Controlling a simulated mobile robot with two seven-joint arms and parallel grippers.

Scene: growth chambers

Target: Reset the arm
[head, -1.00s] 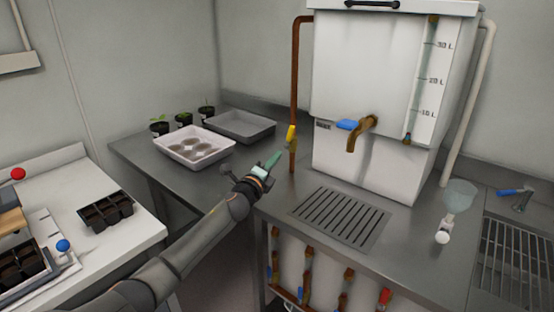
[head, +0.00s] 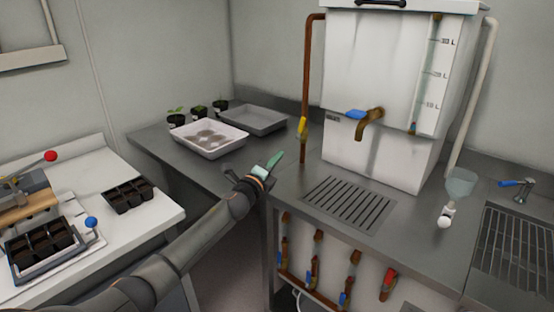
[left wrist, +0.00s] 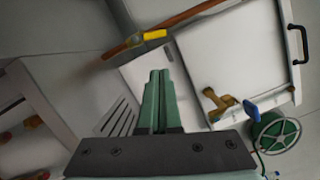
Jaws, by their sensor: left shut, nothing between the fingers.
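My left arm comes in from the lower left in the head view. Its gripper (head: 275,162) is shut and empty, its green fingers held in the air in front of the steel counter, left of the slotted drain. In the left wrist view the two green fingers (left wrist: 157,85) lie together with nothing between them. The tank's pipe with its yellow valve handle (left wrist: 154,35) shows beyond the fingertips, apart from them. My right gripper is not in view.
A white tank (head: 375,85) with a brass tap (head: 368,123) stands on the steel counter (head: 285,192). A white tray (head: 240,144), a grey tray (head: 284,122) and small potted seedlings (head: 199,112) stand behind. A white bench with black cell trays (head: 129,195) is at left.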

